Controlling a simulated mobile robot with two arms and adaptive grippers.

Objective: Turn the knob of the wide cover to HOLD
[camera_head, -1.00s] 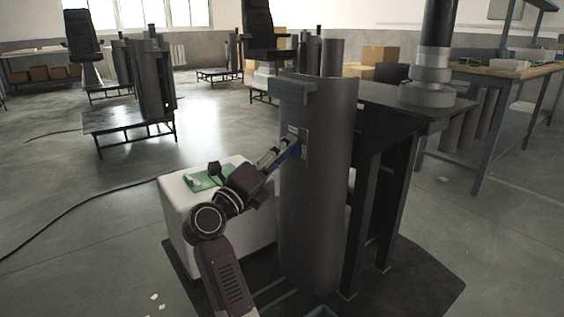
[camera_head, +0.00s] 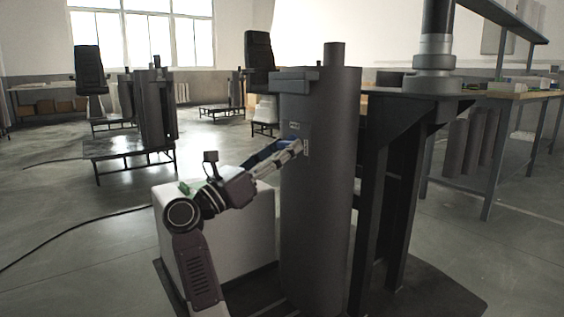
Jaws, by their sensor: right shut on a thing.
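The wide cover (camera_head: 320,220) is a tall grey upright half-round shell in the middle of the head view. A small light plate (camera_head: 306,147) and a small label (camera_head: 294,125) sit on its upper front.
A white box (camera_head: 235,235) with a green item on top stands left of the cover. A dark bench frame (camera_head: 405,190) with a grey column (camera_head: 435,50) is close on the right. A workbench (camera_head: 510,95) stands farther right. Open floor lies to the left.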

